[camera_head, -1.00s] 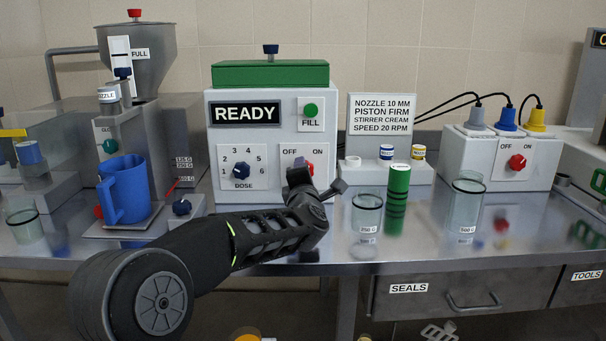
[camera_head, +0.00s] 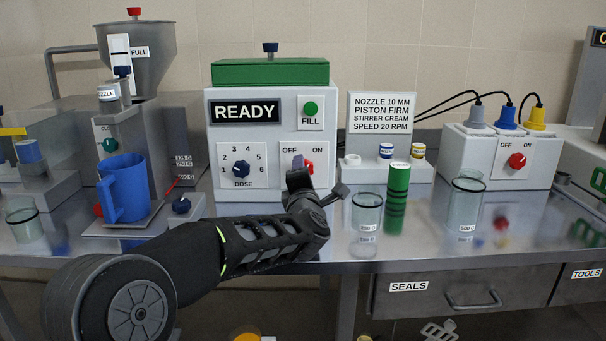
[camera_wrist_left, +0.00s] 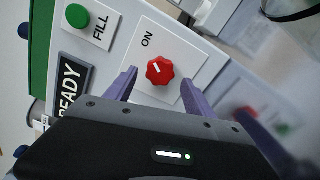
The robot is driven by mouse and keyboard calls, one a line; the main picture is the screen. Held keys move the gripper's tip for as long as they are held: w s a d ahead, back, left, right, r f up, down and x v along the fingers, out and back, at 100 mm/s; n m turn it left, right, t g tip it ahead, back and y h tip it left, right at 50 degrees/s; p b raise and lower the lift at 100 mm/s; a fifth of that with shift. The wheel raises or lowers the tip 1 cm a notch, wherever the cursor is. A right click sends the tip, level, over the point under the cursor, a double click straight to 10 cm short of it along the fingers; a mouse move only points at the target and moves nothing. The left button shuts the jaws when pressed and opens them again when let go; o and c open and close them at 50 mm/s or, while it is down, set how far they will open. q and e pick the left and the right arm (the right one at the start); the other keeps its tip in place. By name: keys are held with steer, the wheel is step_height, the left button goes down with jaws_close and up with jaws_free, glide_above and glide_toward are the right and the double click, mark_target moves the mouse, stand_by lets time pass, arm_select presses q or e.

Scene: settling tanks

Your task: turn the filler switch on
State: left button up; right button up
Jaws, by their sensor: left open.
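The filler is a white box (camera_head: 220,153) with a green lid, a lit READY display (camera_head: 244,111), a green FILL button (camera_head: 310,109) and a DOSE dial (camera_head: 241,169). Its switch is a red knob (camera_head: 308,167) between OFF and ON, partly hidden by my gripper in the head view. In the left wrist view the red knob (camera_wrist_left: 160,70) shows fully, with a white mark on it and ON beside it. My left gripper (camera_head: 318,188) is open, its two purple fingers (camera_wrist_left: 157,88) either side of the knob and apart from it. My right gripper is not in view.
A blue jug (camera_head: 124,190) stands left of the filler. The bench front edge lies below my arm.

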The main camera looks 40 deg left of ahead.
arm_select(q)
steer(key=v, duration=0.5)
stand_by(0.4)
